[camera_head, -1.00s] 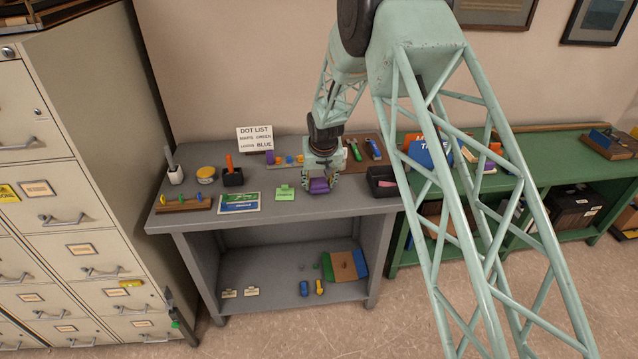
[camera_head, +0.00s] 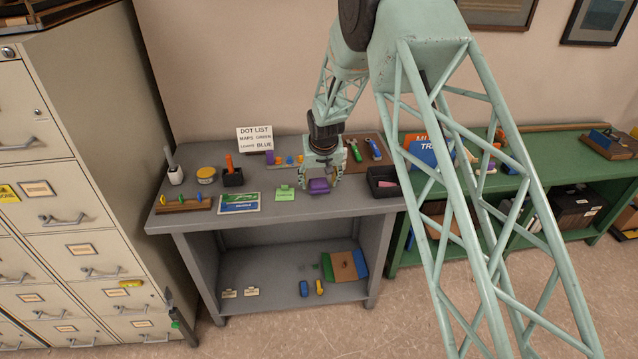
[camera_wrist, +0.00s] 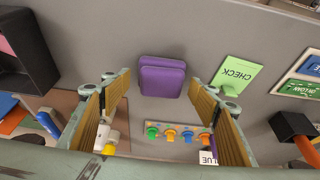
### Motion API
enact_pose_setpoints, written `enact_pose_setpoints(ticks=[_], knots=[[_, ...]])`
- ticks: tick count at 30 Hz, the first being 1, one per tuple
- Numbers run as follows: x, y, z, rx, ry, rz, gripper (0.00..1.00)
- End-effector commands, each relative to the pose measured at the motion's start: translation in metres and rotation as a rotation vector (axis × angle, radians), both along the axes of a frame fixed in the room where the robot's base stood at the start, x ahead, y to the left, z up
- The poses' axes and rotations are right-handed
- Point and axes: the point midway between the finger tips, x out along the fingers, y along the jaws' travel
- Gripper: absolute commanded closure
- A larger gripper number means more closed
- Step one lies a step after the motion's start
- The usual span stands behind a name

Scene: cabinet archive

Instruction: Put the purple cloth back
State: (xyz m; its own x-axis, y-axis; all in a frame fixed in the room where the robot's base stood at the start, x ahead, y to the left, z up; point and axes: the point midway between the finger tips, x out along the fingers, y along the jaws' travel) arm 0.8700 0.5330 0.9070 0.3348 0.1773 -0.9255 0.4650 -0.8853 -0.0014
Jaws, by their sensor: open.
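The purple cloth (camera_head: 319,186) is a folded pad lying on the grey table top (camera_head: 345,203). In the wrist view the purple cloth (camera_wrist: 162,77) lies just beyond the open fingertips, roughly midway between them. My gripper (camera_head: 321,178) points down at the table above the cloth, with its jaws spread and nothing between them. In the wrist view my gripper (camera_wrist: 160,85) shows a finger on each side, apart from the cloth.
A green CHECK card (camera_head: 285,195) lies left of the cloth. A black tray (camera_head: 382,181) stands to the right. A board with coloured knobs (camera_wrist: 180,134) and a DOT LIST sign (camera_head: 255,139) are behind. A green bench (camera_head: 575,135) adjoins on the right.

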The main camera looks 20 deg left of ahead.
Motion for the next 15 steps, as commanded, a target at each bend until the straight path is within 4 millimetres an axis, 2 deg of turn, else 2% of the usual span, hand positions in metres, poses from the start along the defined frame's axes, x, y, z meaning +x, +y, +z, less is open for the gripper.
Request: enact_pose_setpoints(ticks=[15], knots=[[-0.018, -0.009, 0.052, 0.001, -0.002, 0.0, 0.45]])
